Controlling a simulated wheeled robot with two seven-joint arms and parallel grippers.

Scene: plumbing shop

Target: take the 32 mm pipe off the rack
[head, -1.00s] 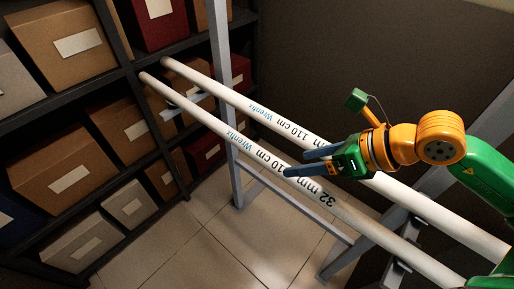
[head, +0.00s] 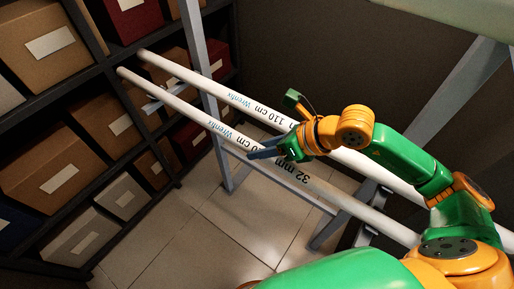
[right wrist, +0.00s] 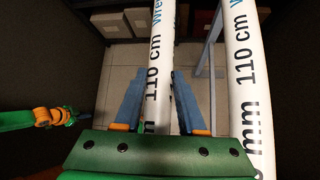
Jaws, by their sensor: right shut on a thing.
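The 32 mm pipe (head: 335,197) is the white front pipe in the head view, marked 32 mm and 110 cm. It lies slanted across the rack (head: 203,70), and its near part is hidden behind my arm. My right gripper (head: 262,152) is shut on this pipe near its printed text. In the right wrist view the pipe (right wrist: 162,60) runs between the two blue fingers (right wrist: 158,103). I cannot tell whether it is clear of the rack's supports. My left arm (right wrist: 45,117) seems to show small at the left of the wrist view; its jaws cannot be made out.
A second white pipe (head: 215,92), also 110 cm, runs parallel close behind, to the right in the wrist view (right wrist: 243,60). The pipes' far ends reach close to a dark shelf (head: 102,68) with several boxes. The tiled floor (head: 215,235) is clear.

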